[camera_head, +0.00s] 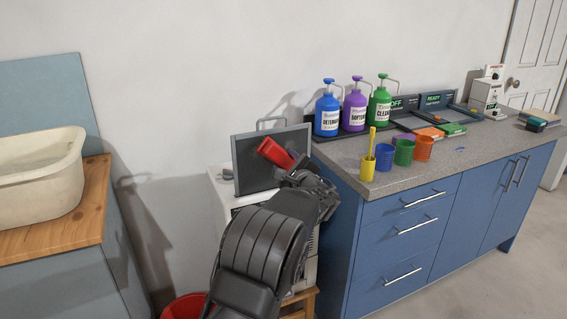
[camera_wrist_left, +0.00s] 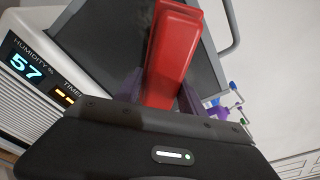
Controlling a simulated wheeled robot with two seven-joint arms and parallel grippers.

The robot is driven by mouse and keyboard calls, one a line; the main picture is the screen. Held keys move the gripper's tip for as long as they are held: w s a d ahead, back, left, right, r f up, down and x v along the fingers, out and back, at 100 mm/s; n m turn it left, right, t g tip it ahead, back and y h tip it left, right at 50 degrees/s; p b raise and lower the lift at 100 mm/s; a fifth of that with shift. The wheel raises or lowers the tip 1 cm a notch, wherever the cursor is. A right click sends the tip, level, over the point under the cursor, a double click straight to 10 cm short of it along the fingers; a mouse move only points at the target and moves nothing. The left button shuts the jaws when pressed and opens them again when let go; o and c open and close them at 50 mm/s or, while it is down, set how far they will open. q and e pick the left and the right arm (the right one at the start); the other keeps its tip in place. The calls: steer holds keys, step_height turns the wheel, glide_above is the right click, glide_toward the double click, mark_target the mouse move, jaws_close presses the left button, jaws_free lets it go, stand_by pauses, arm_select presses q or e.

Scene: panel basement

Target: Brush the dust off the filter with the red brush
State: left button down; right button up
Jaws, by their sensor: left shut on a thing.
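The red brush (camera_head: 274,152) is in my left gripper (camera_head: 296,174), in front of the dark filter panel. It shows large in the left wrist view (camera_wrist_left: 172,55), between the two fingers. The filter (camera_head: 248,168) is a dark grey framed panel with a handle on top. It stands upright on the white dehumidifier (camera_head: 228,190). In the left wrist view the filter (camera_wrist_left: 105,40) lies behind the brush. I cannot tell whether the brush touches it. No dust is clear on the visible face. My right gripper is not in view.
A blue cabinet (camera_head: 400,235) with a grey counter stands to the right. Blue, purple and green pump bottles (camera_head: 354,108), several coloured cups (camera_head: 403,153) and trays stand on it. A beige basin (camera_head: 40,172) is at the left. A red bucket (camera_head: 183,306) is on the floor.

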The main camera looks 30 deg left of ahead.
arm_select(q)
steer(key=shift+w+d+r+p, duration=0.1)
steer(key=shift+w+d+p, duration=0.25)
steer(key=shift+w, duration=0.3)
steer(key=shift+w+d+p, duration=0.2)
steer(key=shift+w+d, duration=0.25)
steer(key=shift+w, duration=0.2)
